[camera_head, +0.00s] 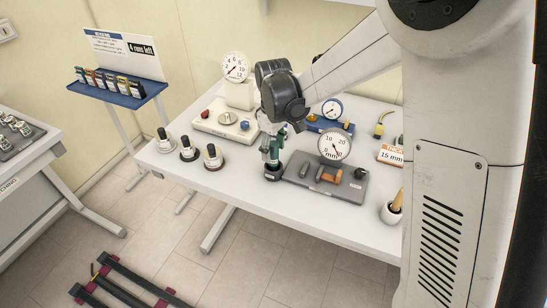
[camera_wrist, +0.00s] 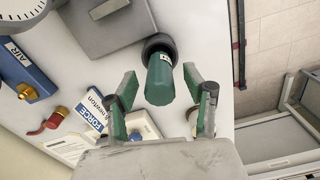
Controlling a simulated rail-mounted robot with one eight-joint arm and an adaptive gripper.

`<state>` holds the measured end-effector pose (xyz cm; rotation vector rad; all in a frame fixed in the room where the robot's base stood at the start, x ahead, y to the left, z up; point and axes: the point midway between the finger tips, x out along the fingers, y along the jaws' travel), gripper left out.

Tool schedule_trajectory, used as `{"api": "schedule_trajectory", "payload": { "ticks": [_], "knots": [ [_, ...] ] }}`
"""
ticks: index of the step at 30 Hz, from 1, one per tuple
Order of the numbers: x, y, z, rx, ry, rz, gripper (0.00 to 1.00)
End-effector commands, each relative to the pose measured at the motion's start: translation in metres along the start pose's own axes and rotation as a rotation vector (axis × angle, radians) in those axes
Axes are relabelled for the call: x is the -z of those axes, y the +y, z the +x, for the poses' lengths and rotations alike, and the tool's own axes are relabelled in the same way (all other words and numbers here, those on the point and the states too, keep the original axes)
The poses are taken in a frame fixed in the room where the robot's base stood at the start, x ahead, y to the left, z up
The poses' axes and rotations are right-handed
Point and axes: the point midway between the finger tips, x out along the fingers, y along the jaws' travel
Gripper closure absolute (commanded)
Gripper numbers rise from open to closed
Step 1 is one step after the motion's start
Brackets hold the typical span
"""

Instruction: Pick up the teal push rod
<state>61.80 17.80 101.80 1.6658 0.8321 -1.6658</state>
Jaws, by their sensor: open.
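The teal push rod (camera_wrist: 160,82) is in the wrist view, a short teal cylinder set in a dark round holder (camera_wrist: 158,44) on the white table. It appears upright, seen from above at a slant. My gripper (camera_wrist: 158,74) is open, with one green-padded finger on each side of the rod, and gaps show between rod and fingers. Whether the fingertips reach down beside the rod or stay above its top is hard to tell. In the head view my gripper (camera_head: 273,150) points down at the table's front edge and mostly hides the rod.
Close right stands a grey plate (camera_head: 300,184) with a round dial (camera_head: 334,145). A cream force gauge base (camera_head: 222,125) is behind. A blue shelf (camera_head: 130,99) is farther left. The table's front edge is close.

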Motion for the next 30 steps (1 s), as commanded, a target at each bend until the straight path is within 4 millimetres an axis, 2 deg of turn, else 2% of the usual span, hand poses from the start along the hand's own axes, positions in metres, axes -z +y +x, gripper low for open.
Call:
{"api": "schedule_trajectory", "payload": {
  "ticks": [2,13,23,30],
  "knots": [
    [0.0,0.0,0.0,0.0,0.0,0.0,0.53],
    [0.0,0.0,0.0,0.0,0.0,0.0,1.0],
    [0.0,0.0,-0.003,0.0,0.0,0.0,1.0],
    [-0.001,0.0,-0.023,0.0,0.0,0.0,1.0]
  ]
}}
